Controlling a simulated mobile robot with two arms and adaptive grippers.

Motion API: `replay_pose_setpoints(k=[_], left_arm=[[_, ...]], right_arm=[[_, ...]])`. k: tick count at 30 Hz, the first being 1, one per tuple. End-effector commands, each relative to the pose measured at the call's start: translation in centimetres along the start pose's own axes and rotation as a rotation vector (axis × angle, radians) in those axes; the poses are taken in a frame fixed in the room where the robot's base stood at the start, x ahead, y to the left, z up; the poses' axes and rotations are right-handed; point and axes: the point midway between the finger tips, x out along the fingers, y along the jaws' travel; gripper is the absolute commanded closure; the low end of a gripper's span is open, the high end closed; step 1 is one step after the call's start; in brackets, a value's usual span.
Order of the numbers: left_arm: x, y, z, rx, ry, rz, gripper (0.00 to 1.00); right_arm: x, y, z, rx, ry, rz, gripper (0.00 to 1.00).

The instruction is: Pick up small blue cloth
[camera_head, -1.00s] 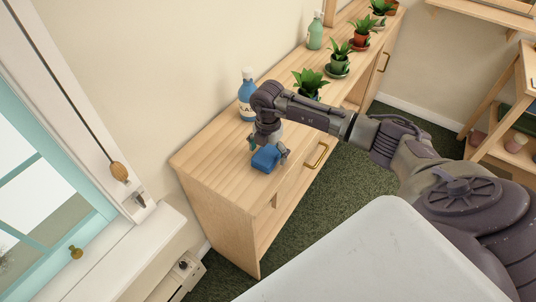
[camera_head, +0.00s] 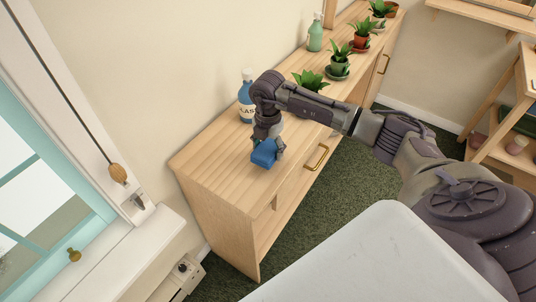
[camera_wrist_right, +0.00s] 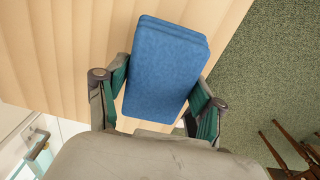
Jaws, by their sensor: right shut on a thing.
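The small blue cloth (camera_head: 263,156) is a folded block at the near end of the wooden cabinet top (camera_head: 215,160). My right gripper (camera_head: 267,150) is directly over it, pointing down, with its fingers on either side of the cloth. In the right wrist view the cloth (camera_wrist_right: 167,68) fills the space between the two fingers of the right gripper (camera_wrist_right: 155,95), which is shut on it. I cannot tell whether the cloth is lifted off the wood. My left gripper is not in view.
A blue labelled bottle (camera_head: 246,97) stands just behind my right gripper. Potted plants (camera_head: 340,62) and a green bottle (camera_head: 315,38) line the cabinet top farther back. A window (camera_head: 45,190) is at the left. The wood left of the cloth is clear.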

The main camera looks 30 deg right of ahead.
Motion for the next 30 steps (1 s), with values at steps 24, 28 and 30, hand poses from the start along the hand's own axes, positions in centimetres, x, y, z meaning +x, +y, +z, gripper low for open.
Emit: replay_pose_setpoints(k=[24, 28, 30], left_arm=[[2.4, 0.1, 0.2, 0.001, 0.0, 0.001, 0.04], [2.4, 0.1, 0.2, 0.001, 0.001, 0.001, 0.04], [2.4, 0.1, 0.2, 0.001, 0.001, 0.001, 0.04]], right_arm=[[-8.1, -11.1, -3.8, 0.0, -0.001, 0.0, 0.66], [-8.1, -11.1, -3.8, 0.0, 0.0, 0.001, 0.66], [-8.1, -11.1, -3.8, 0.0, 0.0, 0.001, 0.66]])
